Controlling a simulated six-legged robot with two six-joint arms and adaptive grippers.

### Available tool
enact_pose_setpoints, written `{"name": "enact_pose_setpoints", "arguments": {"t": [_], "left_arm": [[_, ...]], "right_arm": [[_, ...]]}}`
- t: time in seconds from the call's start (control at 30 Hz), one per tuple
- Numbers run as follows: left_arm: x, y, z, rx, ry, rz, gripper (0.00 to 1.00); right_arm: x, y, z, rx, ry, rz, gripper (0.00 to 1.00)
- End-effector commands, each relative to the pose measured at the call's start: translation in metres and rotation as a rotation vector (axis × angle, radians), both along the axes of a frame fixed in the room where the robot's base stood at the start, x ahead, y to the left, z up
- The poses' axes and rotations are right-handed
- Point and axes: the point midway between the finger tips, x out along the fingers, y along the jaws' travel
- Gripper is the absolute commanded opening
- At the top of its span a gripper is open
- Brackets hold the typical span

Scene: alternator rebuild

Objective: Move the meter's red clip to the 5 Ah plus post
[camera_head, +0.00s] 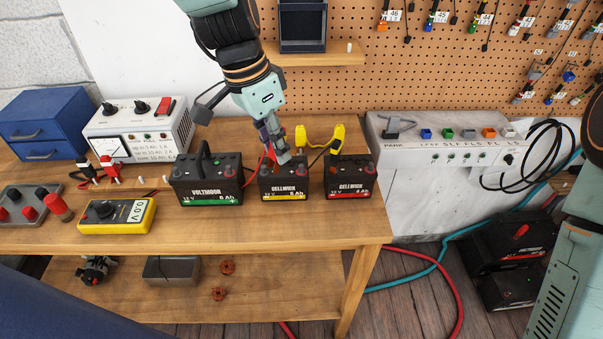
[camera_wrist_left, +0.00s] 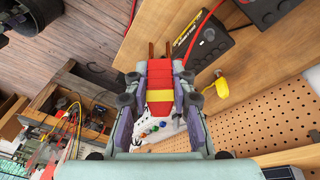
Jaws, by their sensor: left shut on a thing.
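My left gripper (camera_head: 277,146) is above the middle battery (camera_head: 283,183), a black Gellwick with a yellow stripe; its Ah figure is too small to read surely. In the left wrist view the gripper (camera_wrist_left: 160,97) is shut on a red clip (camera_wrist_left: 160,74) with a yellow band and copper jaws. The jaws point away from the fingers, and I cannot tell whether they touch anything. The yellow meter (camera_head: 115,215) reads 0.0 V at the bench's front left.
A Voltmoor battery (camera_head: 207,183) stands left of the middle one, a red-striped Gellwick (camera_head: 350,180) right. A charger-like box (camera_head: 137,132) stands back left. The bench front (camera_head: 250,232) is clear.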

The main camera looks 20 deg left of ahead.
Motion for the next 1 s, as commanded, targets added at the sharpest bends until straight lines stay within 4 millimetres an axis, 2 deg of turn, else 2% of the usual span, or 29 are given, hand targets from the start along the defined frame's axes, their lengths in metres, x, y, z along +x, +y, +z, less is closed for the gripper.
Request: {"name": "enact_pose_setpoints", "arguments": {"t": [0.1,0.5,1.0], "left_arm": [[0.008,-0.002,-0.003,-0.029,-0.025,-0.108,0.00],[0.033,-0.009,-0.002,-0.122,-0.101,-0.496,0.00],[0.066,-0.020,0.002,-0.247,-0.202,-1.013,0.00]], "right_arm": [[0.000,0.000,-0.013,0.000,0.000,0.000,0.32],[0.000,0.000,-0.038,0.000,0.000,0.000,0.32],[0.000,0.000,-0.046,0.000,0.000,0.000,0.32]]}}
